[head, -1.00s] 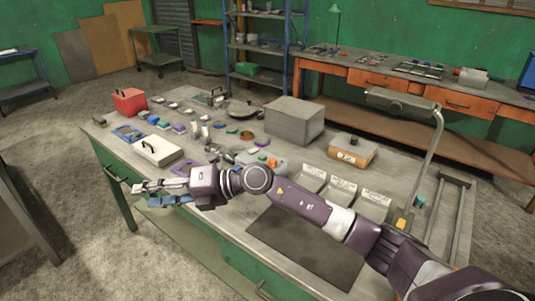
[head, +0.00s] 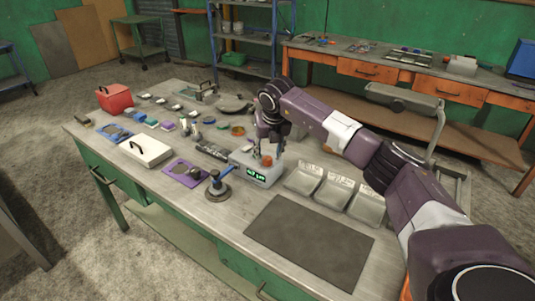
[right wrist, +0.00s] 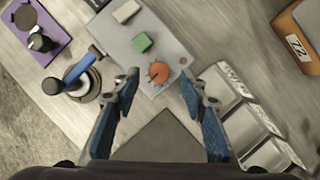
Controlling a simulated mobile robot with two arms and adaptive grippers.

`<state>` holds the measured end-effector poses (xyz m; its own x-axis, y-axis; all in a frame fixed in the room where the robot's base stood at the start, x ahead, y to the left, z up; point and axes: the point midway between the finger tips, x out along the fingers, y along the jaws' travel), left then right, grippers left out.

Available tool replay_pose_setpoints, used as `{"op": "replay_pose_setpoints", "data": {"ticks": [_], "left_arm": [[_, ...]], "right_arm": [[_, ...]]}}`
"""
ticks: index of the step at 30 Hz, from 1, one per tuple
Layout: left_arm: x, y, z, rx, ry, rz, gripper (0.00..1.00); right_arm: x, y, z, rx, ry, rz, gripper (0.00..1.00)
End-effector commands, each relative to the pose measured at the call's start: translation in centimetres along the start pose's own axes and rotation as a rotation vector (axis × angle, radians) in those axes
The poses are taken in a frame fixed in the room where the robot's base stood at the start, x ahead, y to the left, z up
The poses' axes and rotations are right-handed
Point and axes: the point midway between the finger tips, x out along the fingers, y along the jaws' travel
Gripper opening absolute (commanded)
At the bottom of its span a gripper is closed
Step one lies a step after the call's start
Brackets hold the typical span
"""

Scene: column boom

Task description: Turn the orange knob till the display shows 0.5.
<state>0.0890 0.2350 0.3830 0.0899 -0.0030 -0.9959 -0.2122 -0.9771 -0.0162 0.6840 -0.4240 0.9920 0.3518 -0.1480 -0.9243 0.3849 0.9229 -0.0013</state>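The orange knob (head: 267,161) sits on top of a grey box (head: 245,161) whose front display (head: 256,175) shows green characters too small to read surely. In the right wrist view the knob (right wrist: 158,72) is round with a dark mark, just beyond and between the fingertips. A green button (right wrist: 142,42) and a whitish button (right wrist: 126,11) sit on the same box. My right gripper (right wrist: 162,82) is open and empty, a finger on either side of the knob's line, apart from it. In the head view it (head: 268,143) points down over the box. My left gripper is out of view.
A blue-handled tool on a round base (head: 218,188) and a purple plate (head: 186,172) stand left of the box. Labelled trays (head: 335,190) stand to its right. A dark mat (head: 310,240) lies in front, bare. A red case (head: 114,98) is farther left.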

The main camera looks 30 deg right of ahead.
Motion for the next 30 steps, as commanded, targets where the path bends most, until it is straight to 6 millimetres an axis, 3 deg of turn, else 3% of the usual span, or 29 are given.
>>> {"op": "replay_pose_setpoints", "data": {"ticks": [6,16,27,30], "left_arm": [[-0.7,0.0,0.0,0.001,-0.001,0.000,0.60],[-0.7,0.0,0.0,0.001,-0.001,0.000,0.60],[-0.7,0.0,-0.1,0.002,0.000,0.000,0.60],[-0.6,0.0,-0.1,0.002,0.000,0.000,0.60]], "right_arm": [[2.4,0.1,0.0,-0.001,0.001,0.001,0.40],[2.9,0.1,0.0,-0.002,-0.001,0.002,0.40],[2.9,0.1,0.0,-0.001,-0.001,0.002,0.00],[2.9,0.1,0.0,-0.003,-0.001,0.002,0.00]]}}
